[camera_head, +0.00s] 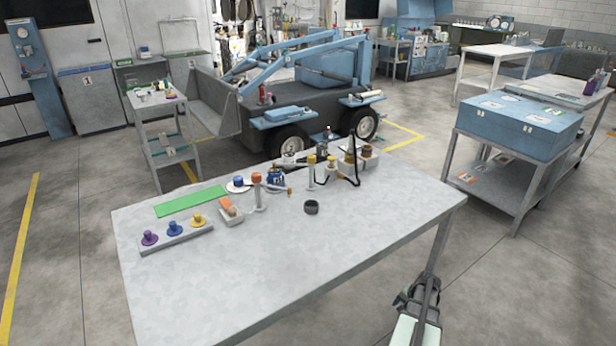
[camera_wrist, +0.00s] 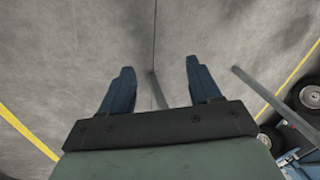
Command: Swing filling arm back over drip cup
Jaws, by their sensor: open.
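A small post with an orange cap (camera_head: 257,178) stands on the table, and a thin arm (camera_head: 275,187) reaches right from its top. It appears to be the filling arm. A short dark open cup (camera_head: 312,207) sits on the table to the right of the arm's tip, apart from it; I cannot tell for sure that it is the drip cup. A second post with a yellow cap (camera_head: 311,160) stands farther back. My gripper (camera_head: 424,287) is beyond the table's right edge, away from these things.
The grey table (camera_head: 290,265) has a clear front half. A rack with purple, blue and yellow knobs (camera_head: 175,232), a green mat (camera_head: 191,201) and an orange-and-white block (camera_head: 230,210) lie left. Brown-topped jars and a black bent stand (camera_head: 355,165) are at the back right.

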